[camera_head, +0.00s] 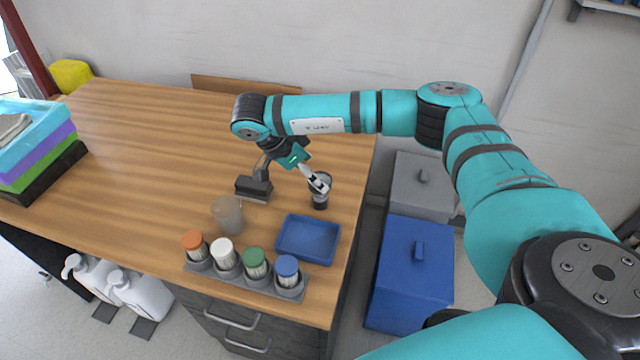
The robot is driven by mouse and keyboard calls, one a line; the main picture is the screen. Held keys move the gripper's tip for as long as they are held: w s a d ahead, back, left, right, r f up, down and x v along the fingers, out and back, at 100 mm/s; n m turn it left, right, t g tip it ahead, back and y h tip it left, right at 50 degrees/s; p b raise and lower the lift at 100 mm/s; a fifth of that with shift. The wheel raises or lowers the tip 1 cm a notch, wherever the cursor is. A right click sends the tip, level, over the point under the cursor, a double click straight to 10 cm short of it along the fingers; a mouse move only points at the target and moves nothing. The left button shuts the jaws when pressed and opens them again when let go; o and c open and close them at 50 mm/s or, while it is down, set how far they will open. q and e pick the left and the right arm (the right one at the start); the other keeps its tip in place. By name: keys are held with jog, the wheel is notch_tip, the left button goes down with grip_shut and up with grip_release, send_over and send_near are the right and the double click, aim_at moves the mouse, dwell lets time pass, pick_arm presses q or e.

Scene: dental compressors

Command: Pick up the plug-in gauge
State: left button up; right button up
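My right gripper (318,184) reaches down over the wooden table from the wrist. Its fingertips are at a small dark upright cylinder (320,203) that may be the plug-in gauge; the fingers partly cover it. I cannot tell whether they are closed on it or only beside it. A dark grey block-like device (254,188) with a short neck stands left of the gripper, and its identity is unclear. My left gripper is out of view.
A blue tray (308,240) lies in front of the gripper. A rack holds several containers with coloured lids, including a green one (255,262). A translucent cup (227,214) stands behind the rack. Stacked coloured trays (40,140) are at left.

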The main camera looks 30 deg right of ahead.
jog(key=shift+d+f, duration=0.25)
jog(key=shift+f, duration=0.25)
jog(key=shift+s+d+f+p, duration=0.1)
jog(key=shift+f+p, duration=0.25)
jog(key=shift+p, duration=0.05)
jog(key=x, duration=0.1)
jog(key=p+x, duration=0.1)
jog(key=x, duration=0.1)
jog(key=shift+s+f, duration=0.1)
jog(key=shift+f, duration=0.3)
jog(key=shift+d+f, duration=0.1)
jog(key=shift+f, duration=0.25)
jog(key=c, duration=1.4)
